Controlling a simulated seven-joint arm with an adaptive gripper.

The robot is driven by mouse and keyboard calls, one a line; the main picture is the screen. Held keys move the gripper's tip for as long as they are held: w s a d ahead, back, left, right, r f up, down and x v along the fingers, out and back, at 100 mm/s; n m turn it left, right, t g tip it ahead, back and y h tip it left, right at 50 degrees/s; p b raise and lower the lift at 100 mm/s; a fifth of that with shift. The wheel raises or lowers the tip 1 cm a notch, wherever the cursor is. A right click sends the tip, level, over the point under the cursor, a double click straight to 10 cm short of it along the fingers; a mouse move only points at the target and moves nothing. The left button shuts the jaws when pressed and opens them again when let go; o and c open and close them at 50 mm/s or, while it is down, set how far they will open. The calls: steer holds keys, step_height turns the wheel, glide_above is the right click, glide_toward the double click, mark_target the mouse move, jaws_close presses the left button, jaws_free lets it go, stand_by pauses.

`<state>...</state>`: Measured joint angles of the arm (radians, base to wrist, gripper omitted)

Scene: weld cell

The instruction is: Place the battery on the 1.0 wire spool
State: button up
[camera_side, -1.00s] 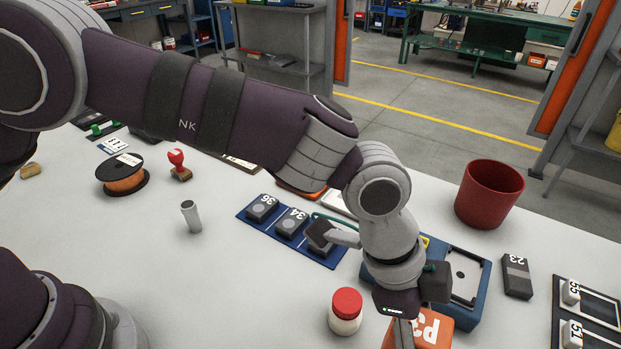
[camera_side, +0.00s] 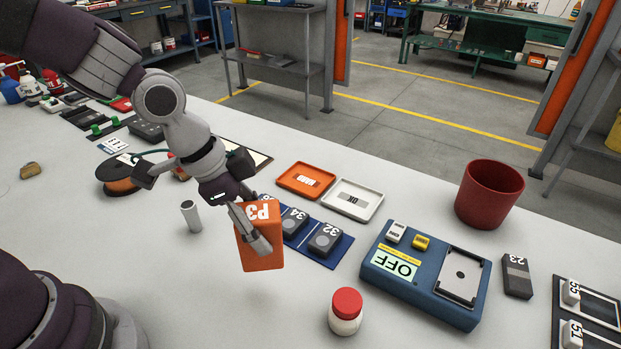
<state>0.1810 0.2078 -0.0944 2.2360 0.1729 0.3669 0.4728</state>
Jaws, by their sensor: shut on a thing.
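My gripper (camera_side: 254,230) is shut on an orange block marked P3 (camera_side: 262,258), which looks like the battery. The block hangs upright above the white table, in front of the blue tray. A wire spool (camera_side: 108,171) with black flanges and orange wire lies flat on the table at the left, some distance left of the block.
A grey cylinder (camera_side: 190,217) stands between the spool and the block. A blue tray (camera_side: 337,251) holds several numbered dark blocks.

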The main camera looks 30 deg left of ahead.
steer(key=a+r+n+t+y, duration=0.1)
steer(key=a+r+n+y, duration=0.15)
steer(key=a+n, duration=0.9)
steer(key=s+a+n+y, duration=0.2)
steer(key=s+a+n, duration=0.2)
steer(key=a, duration=0.5)
steer(key=s+a+n+y, duration=0.2)
steer(key=s+a+n, duration=0.15)
steer(key=a, duration=0.55)
glide_above(119, 166)
steer(key=shift+g, duration=0.4)
steer(key=shift+f, duration=2.05)
steer(key=shift+f, duration=0.1)
steer(key=o, duration=1.2)
